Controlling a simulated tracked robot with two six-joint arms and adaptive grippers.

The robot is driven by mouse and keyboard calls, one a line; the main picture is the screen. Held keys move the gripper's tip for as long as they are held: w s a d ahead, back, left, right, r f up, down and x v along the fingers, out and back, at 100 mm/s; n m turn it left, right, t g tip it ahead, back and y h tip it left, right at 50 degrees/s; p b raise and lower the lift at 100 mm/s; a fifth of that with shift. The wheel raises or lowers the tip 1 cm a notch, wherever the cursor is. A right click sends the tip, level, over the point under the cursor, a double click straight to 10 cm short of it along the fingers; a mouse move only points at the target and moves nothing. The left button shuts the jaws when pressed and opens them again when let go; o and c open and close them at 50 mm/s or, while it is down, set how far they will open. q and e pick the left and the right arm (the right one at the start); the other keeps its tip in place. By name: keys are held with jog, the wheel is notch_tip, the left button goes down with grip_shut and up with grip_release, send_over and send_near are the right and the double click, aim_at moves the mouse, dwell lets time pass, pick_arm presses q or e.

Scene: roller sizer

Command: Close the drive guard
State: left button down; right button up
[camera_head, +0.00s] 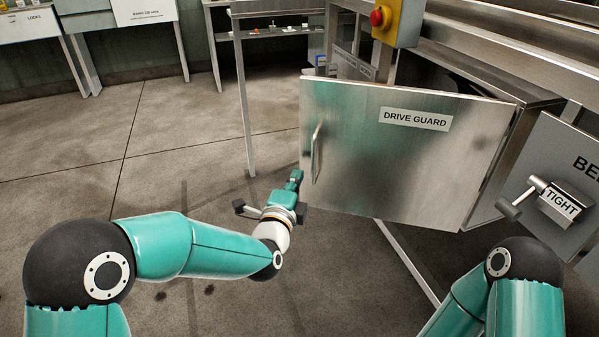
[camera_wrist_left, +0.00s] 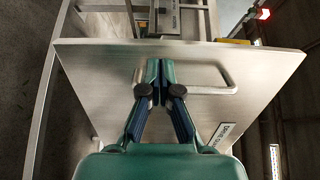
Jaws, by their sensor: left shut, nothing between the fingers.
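The drive guard (camera_head: 400,155) is a steel door with a "DRIVE GUARD" label, swung open from its box at the right side of the head view. Its bar handle (camera_head: 316,153) is near its left edge. The panel also fills much of the left wrist view (camera_wrist_left: 100,75), where the handle (camera_wrist_left: 215,88) lies to the right of the fingers. My left gripper (camera_head: 295,178) is just below and left of the handle, shut and empty, its fingertips (camera_wrist_left: 157,65) in front of the panel. I cannot tell whether they touch it. My right gripper is out of view.
A yellow box with a red button (camera_head: 397,22) is above the guard. A tension lever marked "TIGHT" (camera_head: 560,203) sticks out at the right. A steel frame leg (camera_head: 243,95) stands behind the guard's left side. The floor at left is clear.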

aim_at(302, 163)
pick_arm(q)
jog(key=shift+x, duration=1.8)
